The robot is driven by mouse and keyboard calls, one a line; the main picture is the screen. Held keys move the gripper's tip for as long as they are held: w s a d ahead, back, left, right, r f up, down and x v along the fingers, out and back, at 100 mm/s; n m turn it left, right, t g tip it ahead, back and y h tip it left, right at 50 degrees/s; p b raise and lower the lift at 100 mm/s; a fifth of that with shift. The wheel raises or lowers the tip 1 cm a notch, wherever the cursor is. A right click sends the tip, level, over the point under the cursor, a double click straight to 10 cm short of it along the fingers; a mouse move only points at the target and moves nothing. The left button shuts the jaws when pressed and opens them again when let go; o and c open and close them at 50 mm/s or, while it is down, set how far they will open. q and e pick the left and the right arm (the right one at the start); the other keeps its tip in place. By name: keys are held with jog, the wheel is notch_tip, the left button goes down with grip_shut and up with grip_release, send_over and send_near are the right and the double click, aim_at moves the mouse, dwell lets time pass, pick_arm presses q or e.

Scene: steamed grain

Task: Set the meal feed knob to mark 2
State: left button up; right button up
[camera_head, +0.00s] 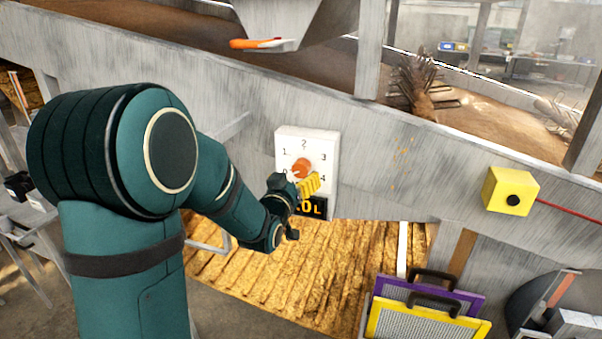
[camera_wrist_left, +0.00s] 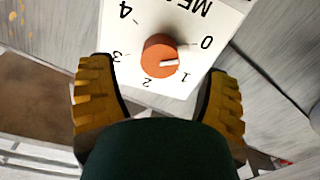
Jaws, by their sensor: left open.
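The meal feed knob (camera_head: 301,167) is a round orange dial on a white panel (camera_head: 322,145) with marks 0 to 4. In the left wrist view the knob (camera_wrist_left: 160,52) shows a white pointer directed between 0 and 1. Mark 2 is at the top of the dial in the head view. My left gripper (camera_head: 303,195) is open and empty, just below and in front of the panel. In the left wrist view its yellow fingers (camera_wrist_left: 160,78) are spread wide on either side of the knob's line, apart from it. My right gripper is out of view.
An orange-handled lever (camera_head: 262,44) is above. A yellow box with a black button (camera_head: 511,191) is at the right. Framed screens (camera_head: 425,322) stand below.

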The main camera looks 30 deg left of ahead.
aim_at(300, 172)
pick_arm(q)
jog(key=shift+x, duration=2.35)
jog(key=shift+s, duration=0.1)
jog(key=c, duration=1.2)
